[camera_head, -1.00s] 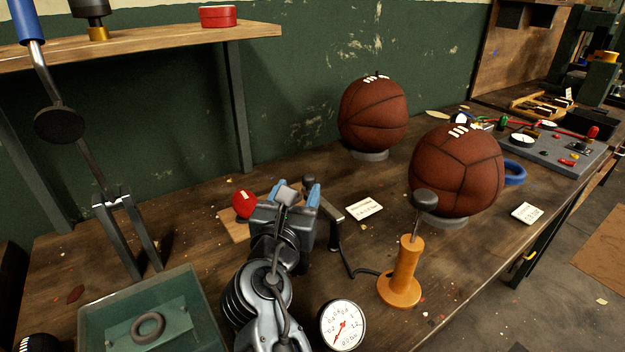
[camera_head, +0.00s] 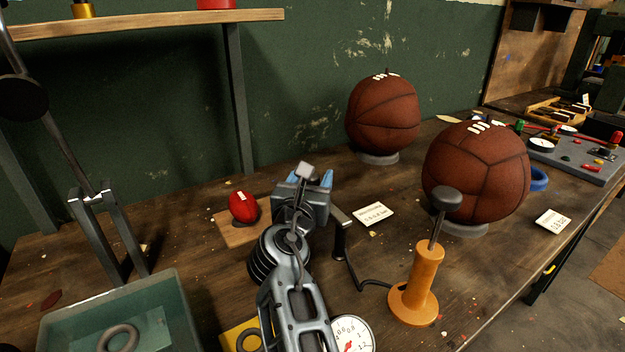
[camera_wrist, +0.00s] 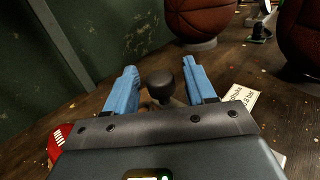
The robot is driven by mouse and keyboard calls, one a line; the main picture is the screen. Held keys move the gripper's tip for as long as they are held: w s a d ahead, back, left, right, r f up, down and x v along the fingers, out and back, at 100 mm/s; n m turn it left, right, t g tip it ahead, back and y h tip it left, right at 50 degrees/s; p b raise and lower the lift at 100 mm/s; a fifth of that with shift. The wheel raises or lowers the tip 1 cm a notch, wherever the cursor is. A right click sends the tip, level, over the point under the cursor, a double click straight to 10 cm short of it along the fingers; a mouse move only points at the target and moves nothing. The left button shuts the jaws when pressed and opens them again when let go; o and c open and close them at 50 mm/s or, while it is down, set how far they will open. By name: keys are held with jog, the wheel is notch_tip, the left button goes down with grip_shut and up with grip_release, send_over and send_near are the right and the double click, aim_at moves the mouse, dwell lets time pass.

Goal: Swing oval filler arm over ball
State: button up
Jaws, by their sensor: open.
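The small red oval ball (camera_head: 243,208) with white lacing sits on a wooden board (camera_head: 240,236) on the bench. It also shows at the lower left of the wrist view (camera_wrist: 62,134). A filler arm (camera_head: 341,216), a dark grey bar on a short post, stands to the right of the ball; its far end is hidden behind my gripper. My gripper (camera_head: 304,180) is open, right of the ball and beside the arm. In the wrist view a black knob (camera_wrist: 160,84) stands between my open blue fingers (camera_wrist: 160,72); I cannot tell whether they touch it.
An orange hand pump (camera_head: 416,285) with a hose stands to the right, near a round gauge (camera_head: 352,338). Two brown leather balls (camera_head: 476,172) (camera_head: 383,112) sit behind. A green water tank (camera_head: 170,300) and lever frame stand left. Small cards (camera_head: 373,214) lie on the bench.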

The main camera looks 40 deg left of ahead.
jog(key=shift+w+a, duration=0.15)
jog(key=shift+w, duration=0.1)
jog(key=shift+c, duration=0.5)
grip_shut()
